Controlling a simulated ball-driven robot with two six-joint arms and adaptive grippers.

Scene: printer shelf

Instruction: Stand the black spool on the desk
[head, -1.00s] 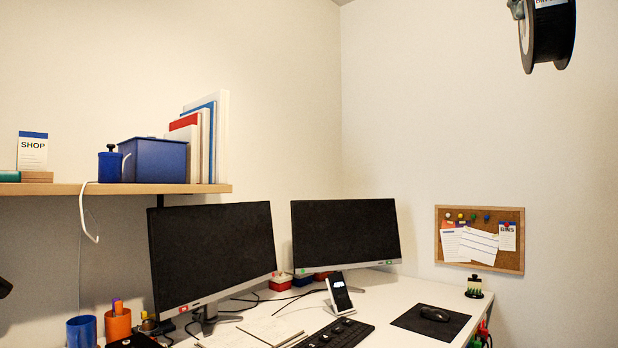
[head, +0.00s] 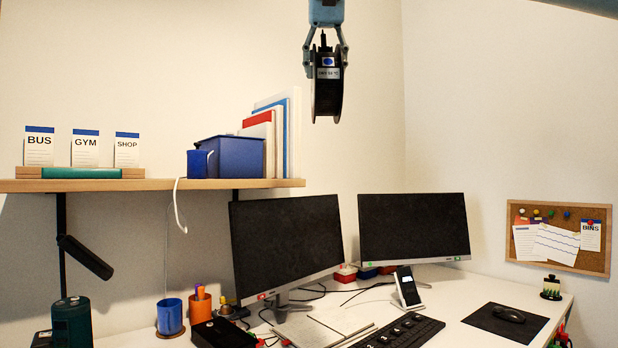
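The black spool (head: 327,92) hangs in the air at the top centre, above and in front of the two monitors. It is seen almost edge-on, with its flanges upright and a white label with a blue dot facing me. My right gripper (head: 326,62) points down from the top edge and is shut on the upper part of the spool. The desk (head: 466,296) is white and lies well below the spool. My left gripper is not in view.
Two monitors (head: 286,245) (head: 413,228), a keyboard (head: 399,332), a phone on a stand (head: 407,288) and a mouse mat (head: 492,324) occupy the desk. A shelf (head: 160,185) with a blue box (head: 231,157) is at left. Bare desk shows between keyboard and mat.

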